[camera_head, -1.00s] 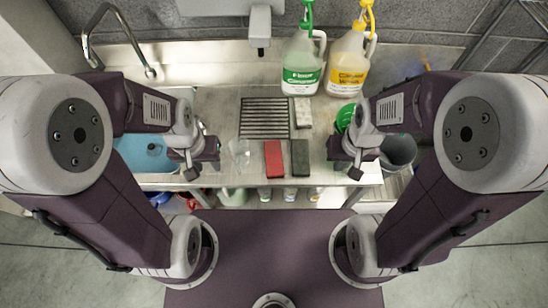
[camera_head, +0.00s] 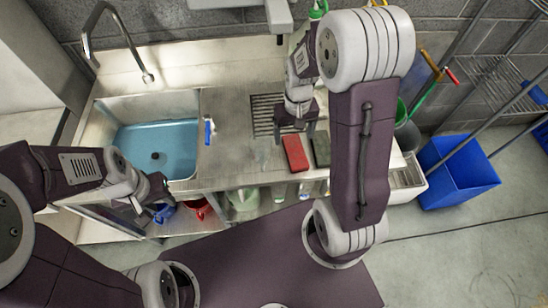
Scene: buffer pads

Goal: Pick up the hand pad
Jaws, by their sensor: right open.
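Two flat pads lie side by side near the front edge of the steel counter: a red pad (camera_head: 295,153) and a dark grey-green pad (camera_head: 321,149). I cannot tell which is the hand pad. My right gripper (camera_head: 297,131) points down just behind the red pad, over the drain grid, open with nothing visible between its fingers. The light pad seen earlier by the grid is hidden behind my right arm. My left gripper (camera_head: 158,203) is low at the left, in front of the sink; whether its jaws are open is unclear.
The sink (camera_head: 155,145) holds blue water, with a blue-handled item (camera_head: 208,131) at its right edge. The drain grid (camera_head: 268,106) lies behind the pads. A blue bin (camera_head: 458,172) stands on the floor at right. My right arm hides most of the bottles.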

